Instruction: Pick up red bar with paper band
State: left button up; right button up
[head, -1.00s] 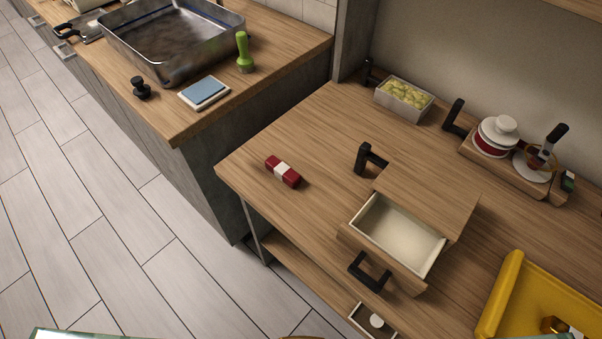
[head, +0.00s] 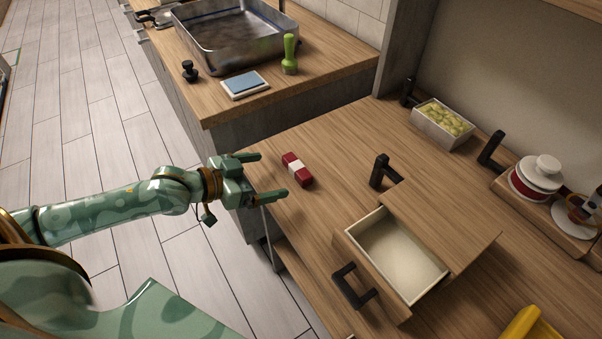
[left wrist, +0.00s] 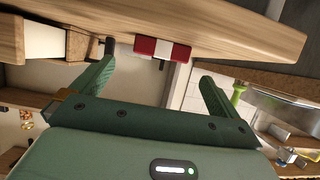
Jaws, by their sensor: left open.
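The red bar with a white paper band (head: 297,170) lies on the wooden table near its left edge in the head view. My left gripper (head: 272,174) is open and empty, just left of the bar, with its fingers pointing toward it. In the left wrist view the red bar (left wrist: 162,48) shows beyond and between the two open fingers (left wrist: 155,85), apart from them. My right gripper is not in view.
An open wooden drawer box (head: 398,252) with a black handle stands right of the bar. A black hook-like handle (head: 383,170) stands between them. A container of yellow-green pieces (head: 442,124) is at the back. A yellow tray (head: 530,328) is at lower right.

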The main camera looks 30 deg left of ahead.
aim_at(291, 168)
pick_arm(q)
jog(key=b+x, duration=0.1)
jog(key=x, duration=0.2)
jog(key=shift+w+d+f, duration=0.15)
jog(key=shift+w, duration=0.15)
jog(key=b+x, duration=0.2)
jog(key=x, duration=0.2)
jog(key=shift+w+f, duration=0.1)
jog(key=shift+w, duration=0.25)
jog(key=shift+w+d+f, duration=0.1)
jog(key=shift+w+d, duration=0.05)
jog(key=shift+w, duration=0.2)
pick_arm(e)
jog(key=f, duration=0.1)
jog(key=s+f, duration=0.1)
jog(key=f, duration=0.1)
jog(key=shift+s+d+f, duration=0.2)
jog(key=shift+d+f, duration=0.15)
pick_arm(q)
jog(key=shift+s, duration=0.1)
jog(key=shift+c, duration=0.3)
jog(key=c, duration=0.8)
